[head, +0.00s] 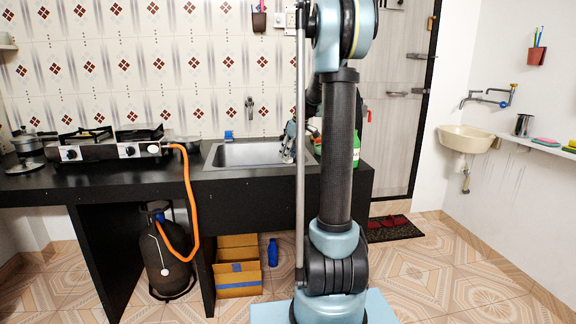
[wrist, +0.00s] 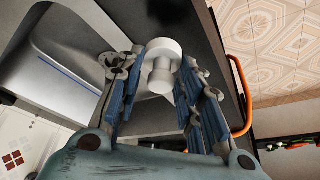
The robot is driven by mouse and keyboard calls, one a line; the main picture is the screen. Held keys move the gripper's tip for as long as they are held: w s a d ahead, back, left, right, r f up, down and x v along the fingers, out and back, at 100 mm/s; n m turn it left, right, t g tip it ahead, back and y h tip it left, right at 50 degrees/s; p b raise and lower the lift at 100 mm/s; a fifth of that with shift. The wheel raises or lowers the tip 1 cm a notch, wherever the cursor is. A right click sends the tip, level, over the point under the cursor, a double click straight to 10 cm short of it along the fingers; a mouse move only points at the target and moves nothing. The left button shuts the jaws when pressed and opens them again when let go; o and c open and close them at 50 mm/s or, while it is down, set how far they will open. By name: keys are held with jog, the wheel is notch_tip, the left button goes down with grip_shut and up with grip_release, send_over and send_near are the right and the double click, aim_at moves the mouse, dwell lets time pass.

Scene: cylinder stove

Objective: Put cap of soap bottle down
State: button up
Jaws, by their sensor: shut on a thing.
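A white cap (wrist: 162,66) with a wide round end and a narrower stem is between the fingers of my gripper (wrist: 160,85) in the wrist view. My gripper is shut on it. In the head view my gripper (head: 290,142) is over the right part of the sink, partly hidden by my arm, and the cap cannot be made out there. A green bottle (head: 356,152), perhaps the soap bottle, stands on the counter right of the sink, mostly hidden behind my arm.
The steel sink (head: 245,154) is set in the black counter (head: 240,187). A gas stove (head: 112,146) with an orange hose (head: 190,195) is at the left. A small blue item (head: 228,135) is behind the sink. Bare counter shows between stove and sink.

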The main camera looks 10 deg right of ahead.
aim_at(290, 158)
jog(key=shift+f, duration=2.25)
jog(key=o, duration=0.7)
jog(key=shift+r, duration=0.1)
jog(key=v, duration=1.2)
jog(key=s+a+f+m, duration=0.2)
jog(key=s, duration=1)
jog(key=s+f+m+h, duration=0.1)
jog(key=s+f+m, duration=0.1)
jog(key=s+f, duration=0.3)
jog(key=s+f+m+h, duration=0.1)
jog(key=s+f, duration=0.5)
jog(key=s, duration=0.8)
jog(key=s+a+f+m+g+h, duration=0.1)
jog(key=s+f+m, duration=0.2)
jog(key=s+f, duration=0.3)
jog(key=shift+s+f+m, duration=0.1)
jog(key=shift+s+m, duration=0.1)
jog(key=shift+s, duration=0.85)
jog(key=shift+s+f+m, duration=0.15)
jog(key=shift+s+m, duration=0.05)
jog(key=shift+s, duration=0.8)
